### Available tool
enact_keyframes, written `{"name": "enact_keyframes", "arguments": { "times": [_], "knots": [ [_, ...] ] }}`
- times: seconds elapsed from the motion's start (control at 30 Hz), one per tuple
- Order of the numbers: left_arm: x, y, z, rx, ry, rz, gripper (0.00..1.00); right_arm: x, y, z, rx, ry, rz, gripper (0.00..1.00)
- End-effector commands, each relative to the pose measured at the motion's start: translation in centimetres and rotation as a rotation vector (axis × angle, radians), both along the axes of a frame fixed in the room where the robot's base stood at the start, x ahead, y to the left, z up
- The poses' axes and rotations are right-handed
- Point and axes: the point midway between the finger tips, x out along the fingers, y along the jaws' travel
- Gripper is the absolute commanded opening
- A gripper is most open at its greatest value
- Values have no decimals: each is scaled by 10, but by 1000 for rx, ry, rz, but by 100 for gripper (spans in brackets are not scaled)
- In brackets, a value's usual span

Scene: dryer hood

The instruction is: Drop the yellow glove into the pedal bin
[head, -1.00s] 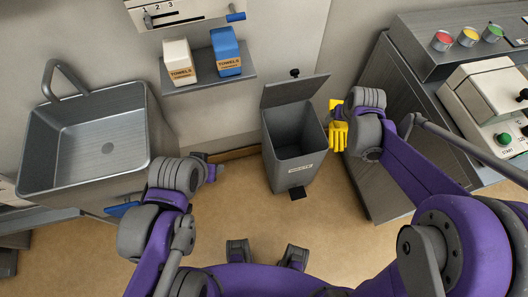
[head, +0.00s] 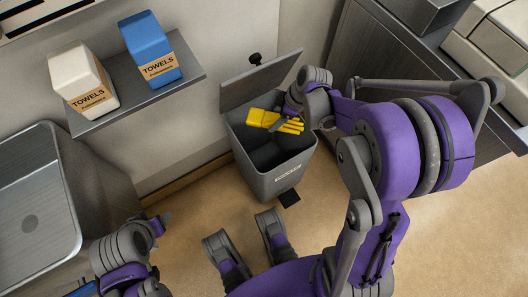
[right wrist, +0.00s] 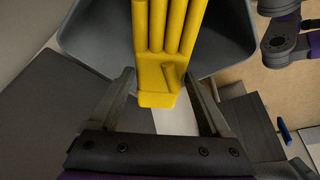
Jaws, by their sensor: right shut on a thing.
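The yellow glove (head: 264,117) is over the mouth of the grey pedal bin (head: 282,182) in the head view. The bin's lid (head: 262,80) stands raised at the back. My right gripper (head: 291,110) is shut on the glove at the bin's right rim; the arm partly hides the jaws. In the right wrist view the glove (right wrist: 168,40) lies between my two fingers (right wrist: 160,95), its glove fingers pointing up the picture, with the bin (right wrist: 92,30) behind it. My left gripper (head: 162,220) shows small at the lower left, away from the bin; its jaws are unclear.
A shelf (head: 188,72) with white (head: 82,80) and blue (head: 150,48) towel boxes hangs left of the bin. A metal sink (head: 35,190) is at far left. A dark cabinet (head: 365,50) stands right of the bin. Floor (head: 335,215) is clear in front.

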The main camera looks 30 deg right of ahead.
Motion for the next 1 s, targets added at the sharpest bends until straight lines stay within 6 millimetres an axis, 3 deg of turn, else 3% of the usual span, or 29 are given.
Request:
{"name": "enact_keyframes", "arguments": {
  "times": [0.6,0.9,0.93,1.0],
  "knots": [
    [5,0,-50,0,16,0,65,0,0,-57,-1,0,3,26],
    [5,0,-51,0,17,0,65,0,0,-58,-1,-1,3,26],
    [5,0,-51,0,17,0,65,0,0,-58,-1,-1,3,83],
    [5,0,-51,0,17,0,65,0,0,-58,-1,-1,3,96]
  ]
}}
